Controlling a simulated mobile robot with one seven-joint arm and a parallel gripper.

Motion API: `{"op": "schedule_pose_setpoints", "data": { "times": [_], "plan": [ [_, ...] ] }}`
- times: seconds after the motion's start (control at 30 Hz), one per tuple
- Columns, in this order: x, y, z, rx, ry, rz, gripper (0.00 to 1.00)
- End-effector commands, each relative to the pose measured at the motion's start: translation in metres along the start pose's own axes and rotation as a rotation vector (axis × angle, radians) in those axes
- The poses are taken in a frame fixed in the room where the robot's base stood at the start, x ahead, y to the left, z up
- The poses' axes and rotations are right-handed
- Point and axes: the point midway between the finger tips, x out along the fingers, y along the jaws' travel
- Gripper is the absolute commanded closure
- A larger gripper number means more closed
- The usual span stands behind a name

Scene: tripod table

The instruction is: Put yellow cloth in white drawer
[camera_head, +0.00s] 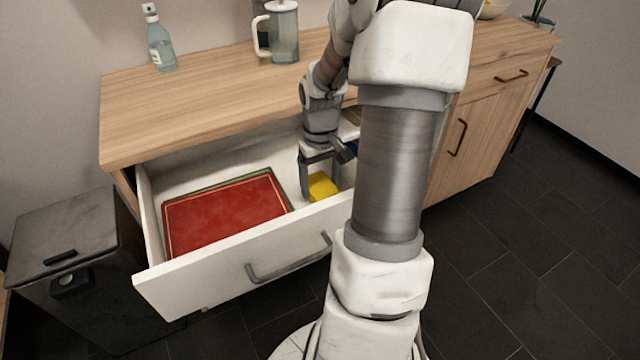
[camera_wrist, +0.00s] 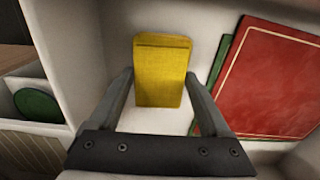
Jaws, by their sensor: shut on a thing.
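The white drawer (camera_head: 235,257) stands pulled out of the wooden cabinet. The yellow cloth (camera_head: 322,186) is a folded block inside the drawer's right part, and it also shows in the wrist view (camera_wrist: 162,72). My gripper (camera_head: 320,182) reaches down into the drawer, with its fingers on either side of the cloth. In the wrist view my gripper (camera_wrist: 160,88) is shut on the cloth. The cloth is close to the drawer floor; I cannot tell whether it touches it. My arm hides the drawer's right end in the head view.
A red board (camera_head: 225,212) with a green one (camera_wrist: 216,88) under it lies in the drawer beside the cloth. A bottle (camera_head: 160,42) and a glass jug (camera_head: 284,35) stand on the wooden counter (camera_head: 190,95). A dark bin (camera_head: 70,235) stands left of the drawer.

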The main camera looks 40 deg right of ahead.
Motion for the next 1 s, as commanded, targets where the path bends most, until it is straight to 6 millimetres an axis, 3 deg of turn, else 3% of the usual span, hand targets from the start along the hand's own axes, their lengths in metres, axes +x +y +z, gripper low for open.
{"op": "schedule_pose_setpoints", "data": {
  "times": [0.23, 0.27, 0.37, 0.67, 1.0],
  "plan": [
    [0.003, 0.0, 0.0, -0.001, 0.0, 0.0, 0.81],
    [0.002, 0.0, 0.0, -0.001, 0.0, 0.0, 0.15],
    [0.002, 0.0, 0.0, -0.001, 0.0, 0.0, 0.0],
    [-0.004, 0.0, 0.0, 0.0, 0.001, 0.001, 0.0],
    [-0.071, 0.0, -0.001, 0.0, 0.004, 0.003, 0.0]
  ]
}}
